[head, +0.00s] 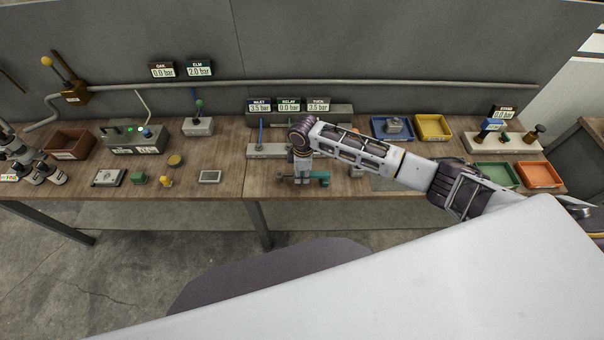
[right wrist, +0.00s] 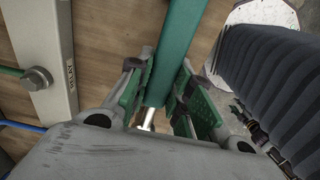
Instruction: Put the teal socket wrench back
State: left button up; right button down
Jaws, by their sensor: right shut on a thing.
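The teal socket wrench (head: 319,175) is in my right gripper (head: 301,177), over the front part of the workbench in the head view. In the right wrist view, its teal handle (right wrist: 178,45) runs between the green-padded fingers of my right gripper (right wrist: 168,98). The fingers are shut on it. A short shiny metal part (right wrist: 147,117) shows below the handle. Whether the wrench touches the bench is unclear.
A pale block with a blue lever (head: 262,150) stands behind the gripper. Blue (head: 378,134), yellow (head: 433,137), green (head: 482,184) and orange (head: 552,186) trays are to the right. A brown bin (head: 66,152) is at left. A small framed plate (head: 210,177) lies left of the gripper.

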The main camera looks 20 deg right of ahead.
jog(key=shift+f, duration=0.9)
dwell(0.3)
jog(key=c, duration=1.2)
grip_release()
jog(key=o, duration=0.5)
jog(key=shift+r, duration=0.15)
jog(key=shift+r+p, duration=0.95)
jog(key=shift+p, duration=0.1)
jog(key=shift+r, duration=1.95)
